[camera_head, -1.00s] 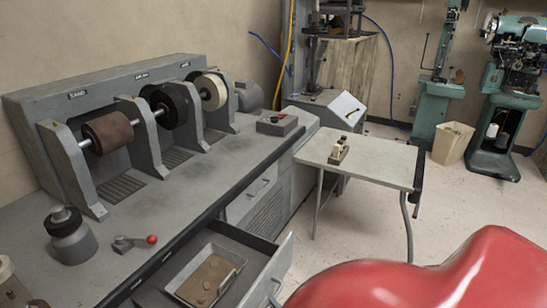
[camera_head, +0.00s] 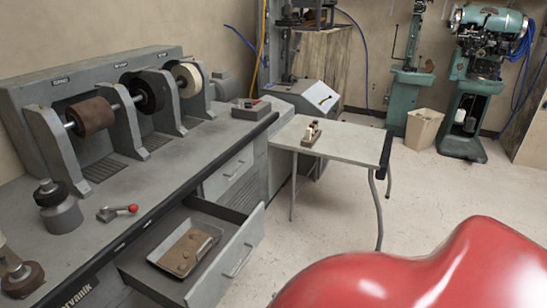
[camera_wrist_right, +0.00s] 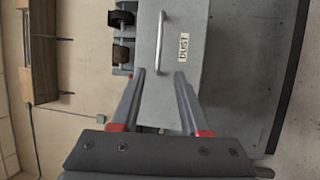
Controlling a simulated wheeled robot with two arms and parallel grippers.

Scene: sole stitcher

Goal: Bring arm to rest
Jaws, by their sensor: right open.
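My right gripper (camera_wrist_right: 160,75) shows in the right wrist view, with its two fingers apart and nothing between them. Beyond the fingers is a grey panel (camera_wrist_right: 230,55) with a long handle (camera_wrist_right: 160,42) and a label reading DUST, turned sideways in that view. I cannot tell how far the fingertips are from the panel. Neither gripper can be made out in the head view, and my left gripper shows in no view.
A grey workbench (camera_head: 150,180) with finishing wheels stands at left. Its drawer (camera_head: 235,255) is open and holds a tray (camera_head: 208,228) with brown pieces. A small table (camera_head: 350,145) stands right of it. Pale floor (camera_head: 430,190) is clear. Green machines (camera_head: 470,75) stand behind.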

